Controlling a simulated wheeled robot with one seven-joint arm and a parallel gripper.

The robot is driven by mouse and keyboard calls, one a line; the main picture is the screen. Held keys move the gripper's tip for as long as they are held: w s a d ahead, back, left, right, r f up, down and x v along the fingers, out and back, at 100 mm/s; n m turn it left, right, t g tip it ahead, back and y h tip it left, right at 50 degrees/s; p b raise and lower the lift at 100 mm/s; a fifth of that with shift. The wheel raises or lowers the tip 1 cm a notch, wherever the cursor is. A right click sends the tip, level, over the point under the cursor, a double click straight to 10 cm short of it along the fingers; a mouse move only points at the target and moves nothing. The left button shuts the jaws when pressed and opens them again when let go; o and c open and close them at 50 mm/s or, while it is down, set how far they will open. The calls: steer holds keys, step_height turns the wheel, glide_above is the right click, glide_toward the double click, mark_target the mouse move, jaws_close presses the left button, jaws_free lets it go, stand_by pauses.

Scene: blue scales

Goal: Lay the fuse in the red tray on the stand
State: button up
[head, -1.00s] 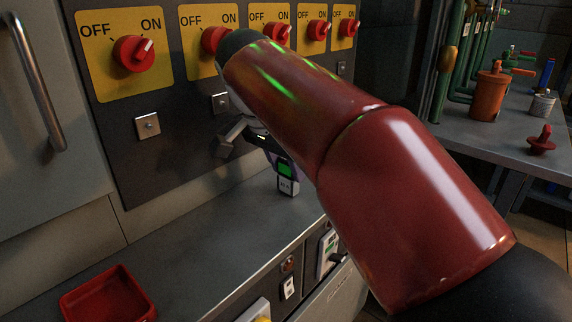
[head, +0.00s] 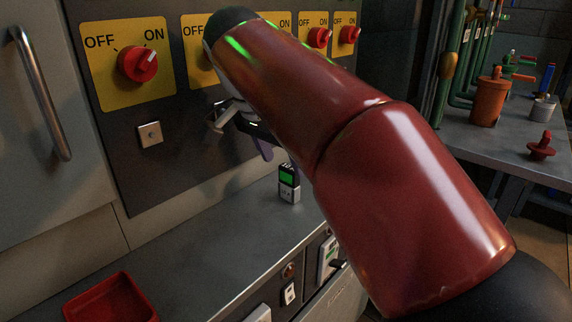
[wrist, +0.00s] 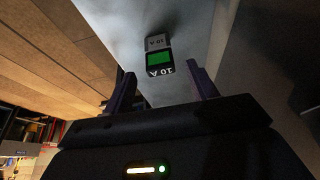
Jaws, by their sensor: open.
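The fuse (head: 289,184) is a small dark and silver block with a green patch. It stands upright on the grey counter, below the yellow switch plates. In the wrist view the fuse (wrist: 158,57) shows "10 A" lettering and lies beyond and between the two purple fingertips. My gripper (head: 278,156) is open and empty, above and slightly left of the fuse in the head view, partly hidden by my red arm. The fingers (wrist: 162,80) are spread apart in the wrist view. The red tray (head: 110,300) is at the lower left, empty where it shows, cut by the frame edge.
The grey counter (head: 215,245) is clear between fuse and tray. A panel with red rotary switches (head: 137,63) rises behind it. A cabinet with a metal handle (head: 40,95) is at left. A side bench (head: 480,138) at right holds an orange canister (head: 489,100).

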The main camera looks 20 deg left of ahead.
steer(key=v, duration=0.3)
steer(key=shift+s+r+p, duration=0.1)
steer(key=shift+r+p, duration=0.05)
steer(key=shift+p, duration=0.15)
